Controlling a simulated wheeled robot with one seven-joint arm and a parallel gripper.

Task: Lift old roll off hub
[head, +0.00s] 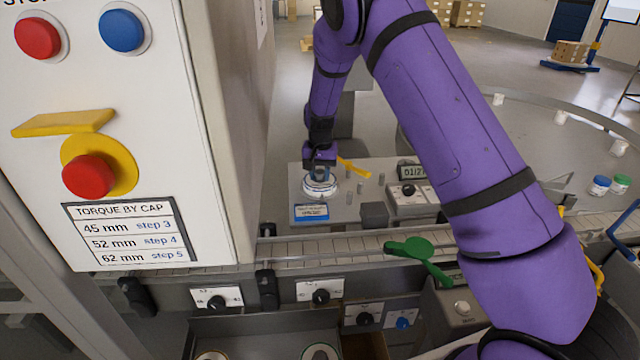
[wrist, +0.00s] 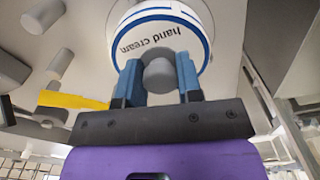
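The old roll (head: 320,189) is white with blue rings and sits low over the work plate. In the wrist view the roll (wrist: 160,38) fills the top middle, with "hand cream" printed on it upside down. A short grey round knob (wrist: 160,76) stands in front of it and looks like the hub end. My gripper (head: 320,168) is right above the roll, pointing down. In the wrist view my gripper's two blue fingers (wrist: 158,70) are partly apart, one on each side of the knob. I cannot tell whether they press on it. The roll's underside is hidden.
A yellow bar (head: 353,168) and several grey posts stand close by. A blue label (head: 311,212) lies in front of the roll. A dial box with a display (head: 411,190) is to the right. A conveyor (head: 330,247) runs in front, with a green paddle (head: 418,255) over it. A white control cabinet stands left.

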